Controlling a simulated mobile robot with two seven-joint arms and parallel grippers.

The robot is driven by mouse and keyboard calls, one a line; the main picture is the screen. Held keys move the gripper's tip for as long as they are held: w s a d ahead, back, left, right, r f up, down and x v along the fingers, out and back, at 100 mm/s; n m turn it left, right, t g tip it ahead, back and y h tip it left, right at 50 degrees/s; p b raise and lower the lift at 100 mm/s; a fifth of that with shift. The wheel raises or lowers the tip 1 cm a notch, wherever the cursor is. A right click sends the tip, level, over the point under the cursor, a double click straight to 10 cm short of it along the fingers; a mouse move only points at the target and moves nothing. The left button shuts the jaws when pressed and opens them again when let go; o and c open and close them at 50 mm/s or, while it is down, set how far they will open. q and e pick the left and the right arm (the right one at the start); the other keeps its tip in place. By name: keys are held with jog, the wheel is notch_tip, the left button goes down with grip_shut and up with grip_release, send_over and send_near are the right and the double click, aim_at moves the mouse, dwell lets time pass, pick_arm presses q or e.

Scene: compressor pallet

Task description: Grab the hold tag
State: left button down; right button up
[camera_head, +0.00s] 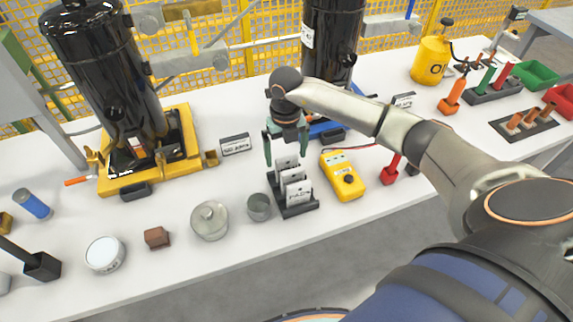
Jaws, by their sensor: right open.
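A black rack (300,211) on the white table holds several upright white tags in a row. The front tag (299,194) carries dark print that seems to read PASS. A middle tag (291,176) and a rear tag (287,162) stand behind it. Their print is too small to read, so I cannot tell which is the hold tag. My right gripper (286,157) points down over the rear of the rack, its green fingers apart on either side of the rear tag in the picture. I cannot tell whether they touch it. My left gripper is out of view.
A yellow meter (342,176) stands close right of the rack, a grey cup (259,207) and a lidded tin (209,220) close left. Black compressors (105,70) stand behind. A small sign (235,145) sits behind left.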

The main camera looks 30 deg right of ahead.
jog(key=shift+s+f, duration=0.1)
jog(key=shift+f, duration=1.35)
jog(key=shift+c, duration=0.4)
jog(key=c, duration=1.1)
